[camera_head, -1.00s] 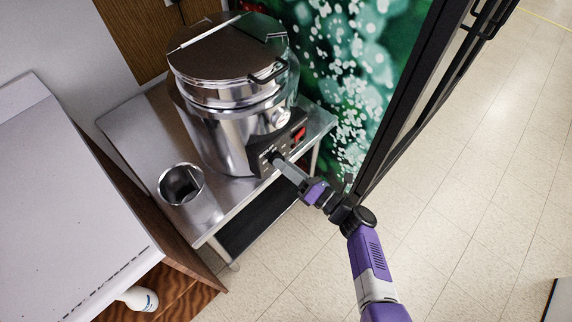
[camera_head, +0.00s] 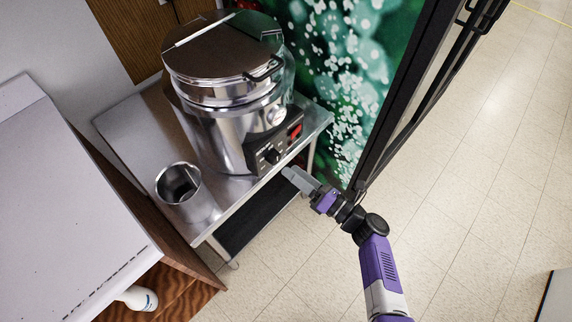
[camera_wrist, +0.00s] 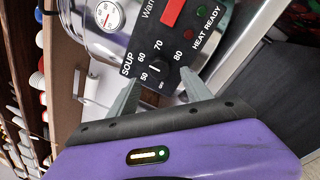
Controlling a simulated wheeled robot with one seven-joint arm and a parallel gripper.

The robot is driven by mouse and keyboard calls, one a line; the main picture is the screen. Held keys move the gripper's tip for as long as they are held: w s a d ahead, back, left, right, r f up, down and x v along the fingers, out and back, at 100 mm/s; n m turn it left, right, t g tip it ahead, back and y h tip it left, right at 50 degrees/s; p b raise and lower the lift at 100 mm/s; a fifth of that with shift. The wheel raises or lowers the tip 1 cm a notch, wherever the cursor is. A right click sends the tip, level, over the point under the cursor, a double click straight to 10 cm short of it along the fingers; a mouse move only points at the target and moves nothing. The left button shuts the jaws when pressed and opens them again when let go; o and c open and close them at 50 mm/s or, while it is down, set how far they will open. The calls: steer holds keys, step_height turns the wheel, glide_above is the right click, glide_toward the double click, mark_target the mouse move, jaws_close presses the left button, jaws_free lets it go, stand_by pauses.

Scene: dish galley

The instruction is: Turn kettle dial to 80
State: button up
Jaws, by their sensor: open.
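The kettle (camera_head: 225,110) is a large shiny steel pot with a flat lid, standing on a steel table. Its black control panel (camera_head: 277,143) faces my arm. The black dial (camera_head: 271,156) is on the panel; in the wrist view the dial (camera_wrist: 160,66) is ringed by marks 50, 60, 70 and 80. A short pale line shows on it, but I cannot tell exactly which mark it points to. My gripper (camera_head: 290,173) is open and empty, a little in front of and apart from the dial. In the wrist view my gripper (camera_wrist: 160,80) has its fingers spread either side below the dial.
A steel cup (camera_head: 179,184) stands on the table (camera_head: 225,213) left of the kettle. A red display (camera_head: 295,131) and a round gauge (camera_head: 277,115) are near the dial. A black frame (camera_head: 405,100) rises right of my gripper.

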steer(key=shift+v, duration=1.55)
